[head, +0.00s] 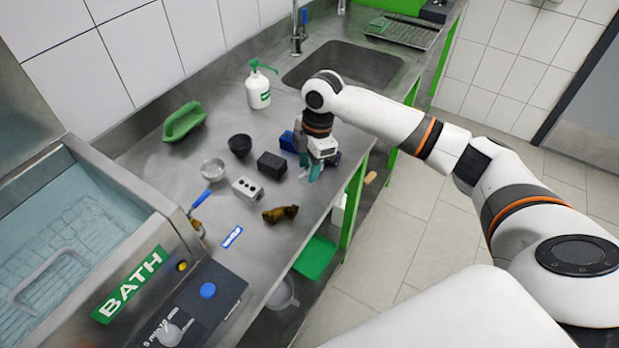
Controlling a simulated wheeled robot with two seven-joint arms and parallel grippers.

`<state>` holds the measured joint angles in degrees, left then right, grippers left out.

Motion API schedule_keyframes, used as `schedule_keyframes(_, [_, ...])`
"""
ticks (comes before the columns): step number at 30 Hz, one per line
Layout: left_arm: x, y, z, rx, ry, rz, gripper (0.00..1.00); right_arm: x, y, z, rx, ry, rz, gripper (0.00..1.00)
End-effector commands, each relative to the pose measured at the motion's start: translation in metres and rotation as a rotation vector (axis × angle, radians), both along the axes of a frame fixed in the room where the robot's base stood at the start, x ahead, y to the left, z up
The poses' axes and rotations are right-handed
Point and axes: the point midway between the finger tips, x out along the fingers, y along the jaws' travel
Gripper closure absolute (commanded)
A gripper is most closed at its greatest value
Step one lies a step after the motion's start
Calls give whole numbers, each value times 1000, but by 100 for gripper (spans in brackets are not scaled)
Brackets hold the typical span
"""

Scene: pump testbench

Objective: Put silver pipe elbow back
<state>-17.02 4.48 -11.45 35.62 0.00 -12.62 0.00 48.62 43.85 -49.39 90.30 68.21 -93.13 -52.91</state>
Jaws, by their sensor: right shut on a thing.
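My right gripper (316,172) points down over the steel counter (225,260), close to its right edge. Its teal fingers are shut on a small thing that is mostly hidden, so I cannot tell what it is. A brown, brass-like pipe piece (281,213) lies on the counter, left of and nearer than the gripper. My left gripper does not show.
Left of the gripper are a black block (271,165), a grey block with holes (247,190), a dark cup (240,145) and a silver bowl (213,169). A blue box (288,141) stands behind. The bath (75,225) is at left, the sink (345,66) at back.

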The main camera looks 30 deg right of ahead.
Motion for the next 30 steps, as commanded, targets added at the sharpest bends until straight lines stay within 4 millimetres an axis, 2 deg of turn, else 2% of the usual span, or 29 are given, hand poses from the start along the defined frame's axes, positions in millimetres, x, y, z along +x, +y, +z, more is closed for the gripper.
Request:
schedule_keyframes(9, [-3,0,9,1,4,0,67,-1,0,-45,0,2,-2,91])
schedule_keyframes(22, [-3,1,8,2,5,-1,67,0,0,-53,0,0,-1,91])
schedule_keyframes(23, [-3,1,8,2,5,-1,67,-1,0,-54,0,0,-1,59])
schedule_keyframes(27, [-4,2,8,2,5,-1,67,-1,0,-54,0,0,-1,38])
schedule_keyframes(30, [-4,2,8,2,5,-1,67,0,0,-53,0,0,-1,38])
